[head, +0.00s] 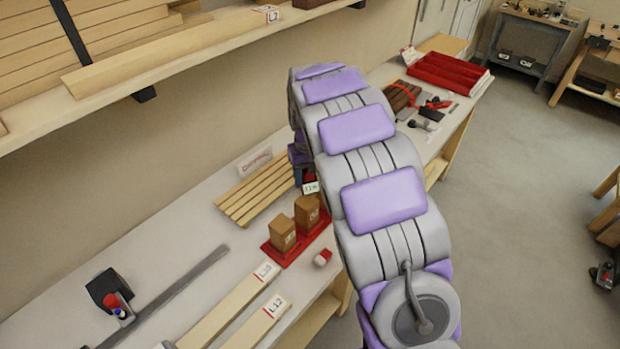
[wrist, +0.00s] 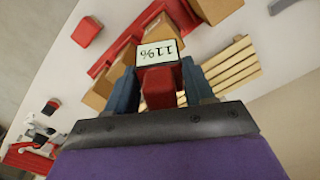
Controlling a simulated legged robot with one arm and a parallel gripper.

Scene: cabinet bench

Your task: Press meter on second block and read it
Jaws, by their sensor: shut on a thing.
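My gripper (wrist: 162,84) is shut on a red meter (wrist: 159,88). The meter's white display shows upside down in the wrist view and appears to read 11%. The display also shows small in the head view, where my gripper (head: 304,170) is mostly hidden by my arm. Brown wooden blocks (head: 283,235) (head: 307,210) stand on a red tray (head: 272,253). In the wrist view, brown blocks (wrist: 95,97) are just beyond the meter. The meter is close to the blocks, but I cannot tell whether its tip touches one, or which.
A slatted wooden rack (head: 250,195) lies behind the tray. A small red-and-white object (head: 322,258) sits in front of it. Boards labelled L12 (head: 262,322) lie at the front left. A red bin (head: 448,75) and tools are farther along the bench. A shelf (head: 190,45) overhangs the back.

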